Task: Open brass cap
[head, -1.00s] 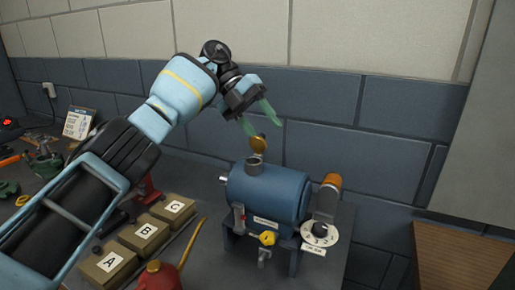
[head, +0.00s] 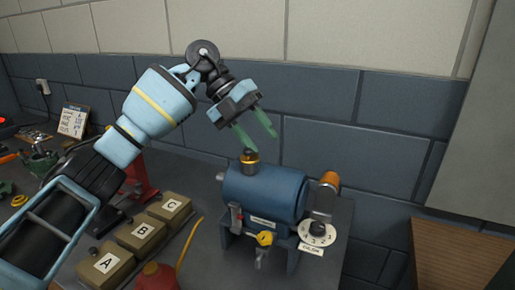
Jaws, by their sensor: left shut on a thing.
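The blue casing (head: 265,192) stands on the dark bench. The brass cap (head: 250,157) is at the top of its short upright neck, touching or very close to it. My left gripper (head: 266,143) reaches down from the upper left and is shut on the brass cap. Its green fingers look spaced apart, one tip at the cap and the other to its right. The exact contact is too small to make out. My right gripper is not in view.
A white dial (head: 317,233) and an orange-ended cylinder (head: 330,181) are at the casing's right. A yellow knob (head: 265,238) is on its front. Boxes A (head: 106,264), B (head: 142,232) and C (head: 170,207) and a red oil can (head: 158,277) stand left. A wall is behind.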

